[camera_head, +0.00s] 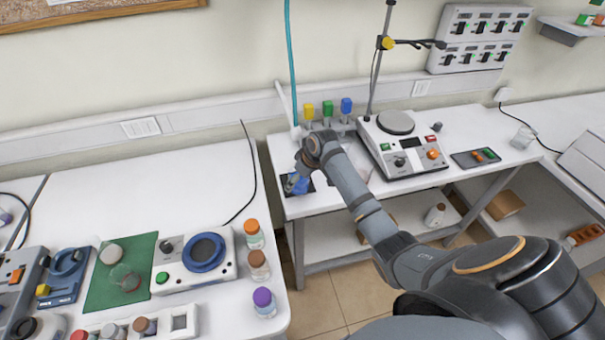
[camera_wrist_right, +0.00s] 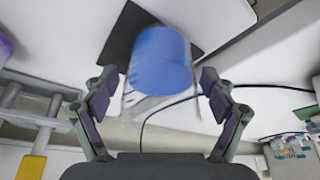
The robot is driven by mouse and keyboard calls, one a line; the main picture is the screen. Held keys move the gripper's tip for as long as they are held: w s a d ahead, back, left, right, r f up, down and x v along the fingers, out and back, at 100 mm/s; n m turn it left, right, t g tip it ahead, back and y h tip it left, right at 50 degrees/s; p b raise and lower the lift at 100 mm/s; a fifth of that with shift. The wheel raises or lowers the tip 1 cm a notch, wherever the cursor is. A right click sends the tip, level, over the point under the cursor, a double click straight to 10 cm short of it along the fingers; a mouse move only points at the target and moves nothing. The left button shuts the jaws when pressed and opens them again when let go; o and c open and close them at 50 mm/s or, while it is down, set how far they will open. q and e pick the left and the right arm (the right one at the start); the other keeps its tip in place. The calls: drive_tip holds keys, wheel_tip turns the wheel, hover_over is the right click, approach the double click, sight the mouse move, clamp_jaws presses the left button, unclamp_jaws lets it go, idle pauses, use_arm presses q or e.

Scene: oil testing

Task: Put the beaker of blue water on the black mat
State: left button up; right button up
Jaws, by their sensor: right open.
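The beaker of blue water (camera_head: 300,184) is at the left end of the right-hand white table, partly hidden by my right gripper (camera_head: 292,182). In the right wrist view the beaker (camera_wrist_right: 160,62) is between the two finger pads of my right gripper (camera_wrist_right: 155,92), with a gap on each side. The gripper is open. The black mat (camera_wrist_right: 122,35) shows behind and around the beaker, which appears to stand on it. In the head view only dark edges of the mat show by the gripper. My left gripper is not in view.
Yellow, green and blue items (camera_head: 328,110) stand behind the beaker. A hotplate device (camera_head: 402,150) with a metal stand is to the right. Another white table (camera_head: 120,220) at left holds instruments, bottles and a green mat (camera_head: 105,290).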

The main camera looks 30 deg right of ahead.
drive_tip(key=b+v, duration=0.1)
drive_tip(key=v, duration=1)
drive_tip(key=s+a+f, duration=0.5)
drive_tip(key=s+f, duration=0.4)
drive_tip(key=s, duration=0.1)
drive_tip(key=s+a+f+m+h, duration=0.2)
drive_tip(key=s+m+h, duration=0.1)
drive_tip(key=s, duration=1.2)
wheel_tip(320, 180, down, 27)
drive_tip(key=s+d+g, duration=0.2)
drive_tip(key=d, duration=0.1)
drive_tip(key=s+d+f+g+b, duration=0.1)
drive_tip(key=s+f, duration=1.5)
drive_tip(key=s, duration=0.2)
drive_tip(key=shift+f+m+y, duration=0.25)
drive_tip(key=shift+m+y, duration=0.05)
drive_tip(key=shift+m, duration=0.1)
